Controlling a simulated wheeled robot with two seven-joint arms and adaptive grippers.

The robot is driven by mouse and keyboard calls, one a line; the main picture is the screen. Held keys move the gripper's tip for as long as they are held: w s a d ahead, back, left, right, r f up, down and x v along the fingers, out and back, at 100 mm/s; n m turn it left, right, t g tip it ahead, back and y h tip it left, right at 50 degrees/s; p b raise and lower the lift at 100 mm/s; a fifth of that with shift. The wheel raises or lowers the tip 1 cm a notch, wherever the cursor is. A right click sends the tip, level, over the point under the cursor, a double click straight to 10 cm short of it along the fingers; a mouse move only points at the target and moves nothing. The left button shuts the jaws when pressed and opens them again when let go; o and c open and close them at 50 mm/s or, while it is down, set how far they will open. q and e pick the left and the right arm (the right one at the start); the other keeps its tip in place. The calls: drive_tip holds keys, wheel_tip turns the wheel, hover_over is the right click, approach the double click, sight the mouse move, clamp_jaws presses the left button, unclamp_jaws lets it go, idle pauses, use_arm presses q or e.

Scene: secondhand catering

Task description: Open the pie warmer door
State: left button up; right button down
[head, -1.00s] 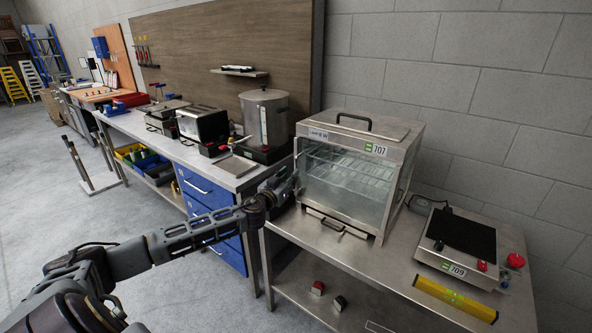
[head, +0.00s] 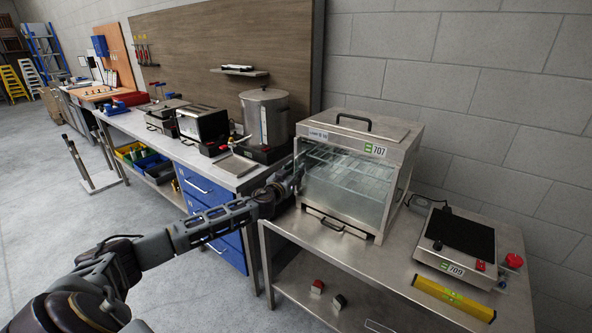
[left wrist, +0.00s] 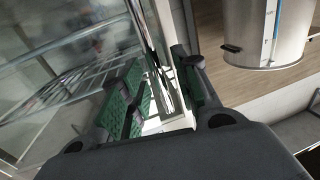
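The pie warmer (head: 345,195) is a steel and glass cabinet with wire racks inside, standing on the steel table's left part. Its glass front door (head: 335,195) looks shut. My left gripper (head: 294,178) is at the cabinet's front left edge and partly hides it. In the left wrist view, the gripper's green-padded fingers (left wrist: 158,95) are apart, with an upright shiny metal bar (left wrist: 150,45) seen between them. I cannot tell whether the pads touch the bar. The cabinet's glass and racks fill the left of that view. My right gripper is not in view.
A tall steel urn (head: 265,118) stands on the neighbouring bench, left of the warmer. A hot plate (head: 458,245) and a yellow spirit level (head: 453,299) lie to its right. A black handle (head: 332,222) sits low on the warmer's front. The tabletop before the warmer is clear.

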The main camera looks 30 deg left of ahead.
use_arm(q)
drive_tip(key=shift+w, duration=0.5)
drive_tip(key=shift+c, duration=0.4)
clamp_jaws()
